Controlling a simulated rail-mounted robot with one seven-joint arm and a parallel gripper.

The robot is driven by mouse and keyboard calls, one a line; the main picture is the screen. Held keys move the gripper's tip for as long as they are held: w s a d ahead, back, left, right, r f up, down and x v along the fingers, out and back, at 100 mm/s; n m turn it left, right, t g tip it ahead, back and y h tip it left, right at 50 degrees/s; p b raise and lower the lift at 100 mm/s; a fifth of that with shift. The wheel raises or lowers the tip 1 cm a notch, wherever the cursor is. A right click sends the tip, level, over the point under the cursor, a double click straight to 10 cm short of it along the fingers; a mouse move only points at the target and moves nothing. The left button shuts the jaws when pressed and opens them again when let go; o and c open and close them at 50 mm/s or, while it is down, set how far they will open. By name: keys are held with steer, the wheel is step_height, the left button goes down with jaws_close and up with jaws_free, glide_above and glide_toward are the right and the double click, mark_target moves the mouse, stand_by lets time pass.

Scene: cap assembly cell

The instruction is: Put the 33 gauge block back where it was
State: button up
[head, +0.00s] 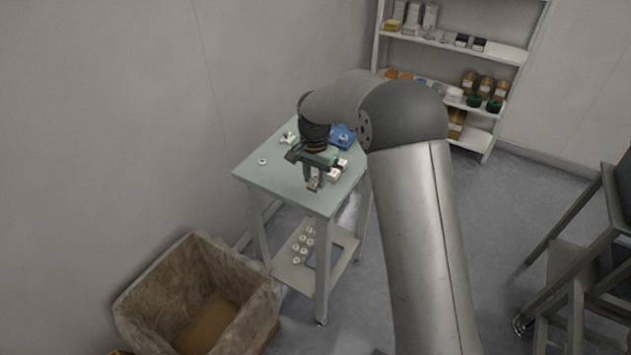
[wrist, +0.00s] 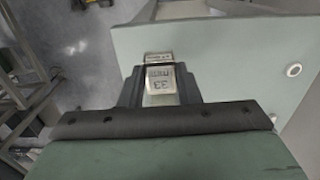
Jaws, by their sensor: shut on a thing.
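The 33 gauge block (wrist: 160,82) is between my fingers in the wrist view, its "33" label upside down in the picture. A narrow labelled strip (wrist: 158,57) shows just beyond it; I cannot tell whether it is part of the block or a separate thing. My gripper (wrist: 160,88) is shut on the block. In the head view my gripper (head: 314,180) points down at the near corner of the green-grey table (head: 275,178). I cannot tell whether the block touches the tabletop.
A white ring (head: 263,161) lies on the table's left. A blue tray (head: 343,133) is at the back, and white pieces (head: 336,174) are right of my gripper. Several white rings (head: 303,240) lie on the lower shelf. A lined bin (head: 160,290) stands front left.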

mark_target(316, 186)
steer(key=shift+w+f, duration=0.4)
steer(key=shift+w+d+f, duration=0.1)
steer(key=shift+w+f, duration=0.05)
steer(key=shift+f, duration=1.7)
steer(key=o, duration=0.9)
steer(key=shift+c, duration=0.2)
